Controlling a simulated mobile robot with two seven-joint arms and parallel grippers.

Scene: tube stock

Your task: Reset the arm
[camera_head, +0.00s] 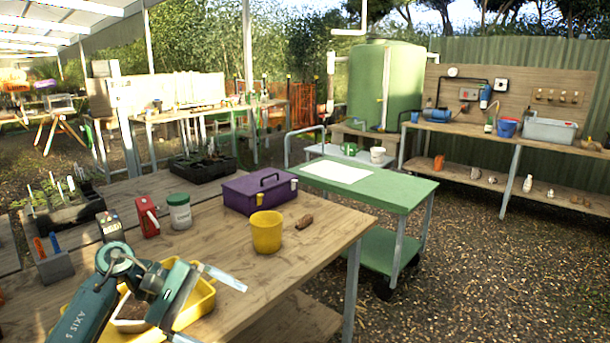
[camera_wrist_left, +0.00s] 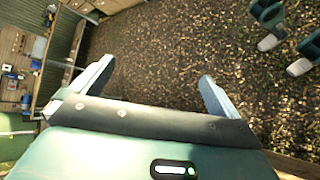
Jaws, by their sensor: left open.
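My left arm comes in from the lower left in the head view. Its gripper (camera_head: 212,309) is above the front of the wooden table (camera_head: 310,262), over a yellow tray (camera_head: 205,304). In the left wrist view the two fingers of my left gripper (camera_wrist_left: 156,76) are wide apart with nothing between them. Behind them that view shows chip-covered ground.
On the table are a yellow cup (camera_head: 267,232), a brown piece (camera_head: 304,222), a purple toolbox (camera_head: 259,193), a white-green jar (camera_head: 179,212), a red box (camera_head: 146,217) and a grey holder (camera_head: 54,264). A green cart (camera_head: 392,187) stands right; open ground lies beyond.

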